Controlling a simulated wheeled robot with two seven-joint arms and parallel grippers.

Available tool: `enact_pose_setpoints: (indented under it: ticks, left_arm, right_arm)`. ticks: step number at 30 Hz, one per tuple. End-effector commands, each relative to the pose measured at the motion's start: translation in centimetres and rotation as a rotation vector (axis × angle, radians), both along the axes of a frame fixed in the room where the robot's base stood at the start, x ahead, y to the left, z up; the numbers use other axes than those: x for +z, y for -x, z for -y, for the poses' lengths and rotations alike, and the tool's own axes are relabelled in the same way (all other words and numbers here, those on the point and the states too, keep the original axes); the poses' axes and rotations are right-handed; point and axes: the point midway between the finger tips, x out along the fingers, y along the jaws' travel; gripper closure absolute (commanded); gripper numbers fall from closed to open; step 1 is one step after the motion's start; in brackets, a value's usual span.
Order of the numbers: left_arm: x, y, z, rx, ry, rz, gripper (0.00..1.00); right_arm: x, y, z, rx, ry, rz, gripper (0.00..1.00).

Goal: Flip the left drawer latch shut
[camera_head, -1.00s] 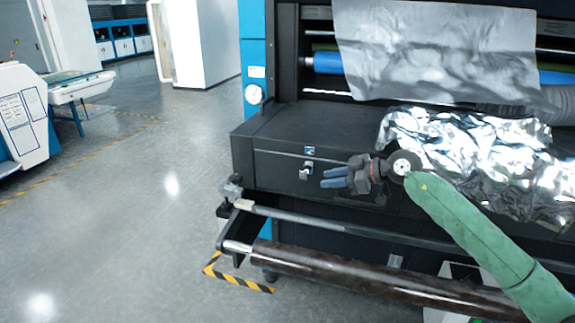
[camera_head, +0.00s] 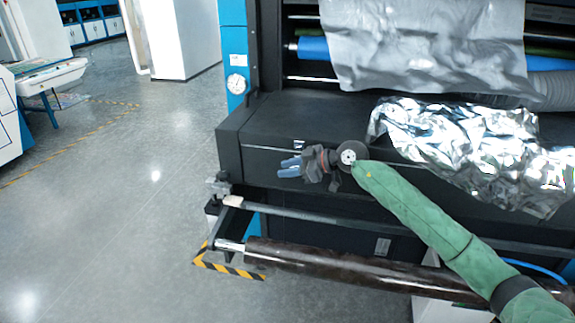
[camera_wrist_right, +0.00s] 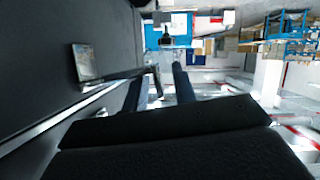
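The left drawer latch (camera_head: 299,145) is a small metal piece on the black drawer front. In the head view only its top shows above my right gripper, which hides the rest. A small metal plate (camera_wrist_right: 87,62) on the dark front at the left of the right wrist view looks like this latch. My right gripper (camera_head: 281,167) is in front of the drawer, its blue fingers pointing left. My left gripper is not in view.
Crumpled silver foil (camera_head: 470,150) lies on the machine's black top (camera_head: 300,115). A metal bar (camera_head: 330,220) and a dark roll (camera_head: 350,268) run across below the drawer. A pressure gauge (camera_head: 237,84) is on the blue post. The floor (camera_head: 110,220) at the left is open.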

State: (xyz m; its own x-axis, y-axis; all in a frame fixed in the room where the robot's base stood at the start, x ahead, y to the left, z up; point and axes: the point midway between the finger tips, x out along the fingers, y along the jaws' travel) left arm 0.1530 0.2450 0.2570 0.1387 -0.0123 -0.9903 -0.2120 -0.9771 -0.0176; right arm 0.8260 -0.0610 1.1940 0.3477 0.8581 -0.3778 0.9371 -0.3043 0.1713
Motion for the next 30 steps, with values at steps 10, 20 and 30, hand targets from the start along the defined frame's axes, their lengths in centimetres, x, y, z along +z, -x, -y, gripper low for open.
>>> enact_pose_setpoints:
  ticks: [10, 20, 30]
  left_arm:
    - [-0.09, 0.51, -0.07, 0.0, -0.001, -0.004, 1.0]
    - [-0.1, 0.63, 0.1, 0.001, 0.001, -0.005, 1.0]
    - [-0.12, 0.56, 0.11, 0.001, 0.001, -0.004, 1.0]
  right_arm:
    - [-0.19, -0.12, -0.32, 0.0, 0.0, 0.001, 0.73]
    - [-0.16, -0.12, -0.3, -0.001, 0.0, 0.001, 1.0]
    - [-0.79, -0.02, -0.32, -0.001, 0.026, 0.081, 1.0]
